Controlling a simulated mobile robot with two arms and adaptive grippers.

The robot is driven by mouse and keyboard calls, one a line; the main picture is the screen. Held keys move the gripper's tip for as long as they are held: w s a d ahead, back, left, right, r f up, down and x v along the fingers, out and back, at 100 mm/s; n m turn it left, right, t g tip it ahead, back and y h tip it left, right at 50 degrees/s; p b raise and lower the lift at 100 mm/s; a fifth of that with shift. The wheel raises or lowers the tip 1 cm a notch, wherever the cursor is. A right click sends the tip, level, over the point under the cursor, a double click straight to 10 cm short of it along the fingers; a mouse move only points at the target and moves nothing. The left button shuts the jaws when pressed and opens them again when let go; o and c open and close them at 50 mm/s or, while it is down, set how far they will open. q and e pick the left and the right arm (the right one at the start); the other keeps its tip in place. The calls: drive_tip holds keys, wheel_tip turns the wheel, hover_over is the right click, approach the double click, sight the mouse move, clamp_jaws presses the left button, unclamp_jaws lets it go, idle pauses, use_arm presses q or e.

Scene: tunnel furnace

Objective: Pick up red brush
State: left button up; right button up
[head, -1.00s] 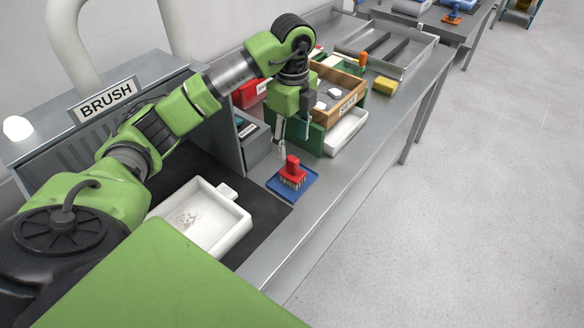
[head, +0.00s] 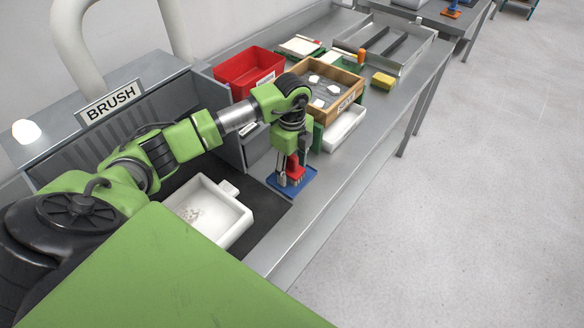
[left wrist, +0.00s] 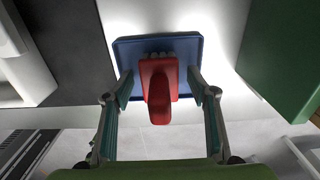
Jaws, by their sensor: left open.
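The red brush (head: 296,168) stands upright on a small blue tray (head: 304,185) near the front edge of the metal table. It also shows in the left wrist view (left wrist: 158,88), with its handle pointing toward the camera and the blue tray (left wrist: 185,48) beneath it. My left gripper (head: 288,176) is lowered at the brush. In the left wrist view its open fingers (left wrist: 157,90) stand on either side of the red brush, with a gap visible on both sides. Part of the brush is hidden behind the gripper in the head view. My right gripper is not in view.
A white tray (head: 243,222) lies on the dark mat at the left. A wooden box (head: 352,96) and a white bin (head: 346,132) stand behind the brush. A red bin (head: 222,75) and a yellow sponge (head: 383,80) are further back. The table front is clear.

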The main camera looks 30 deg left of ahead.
sight(292, 160)
use_arm(q)
drive_tip(key=c, duration=1.4)
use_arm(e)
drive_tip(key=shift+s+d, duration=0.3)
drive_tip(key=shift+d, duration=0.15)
use_arm(q)
drive_tip(key=shift+r, duration=0.1)
drive_tip(key=shift+r, duration=0.45)
wheel_tip(292, 160, up, 2)
drive_tip(key=shift+r+b, duration=0.15)
drive_tip(key=shift+b, duration=0.25)
drive_tip(key=shift+s+d+r+b, duration=0.65)
drive_tip(key=shift+s+d+r, duration=1.75)
drive_tip(key=shift+s, duration=0.25)
drive_tip(key=shift+s+d+r+b, duration=0.65)
drive_tip(key=shift+s+d+r, duration=1.65)
drive_tip(key=shift+s+r, duration=0.25)
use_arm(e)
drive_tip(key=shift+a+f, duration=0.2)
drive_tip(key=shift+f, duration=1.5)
use_arm(q)
drive_tip(key=shift+f, duration=0.1)
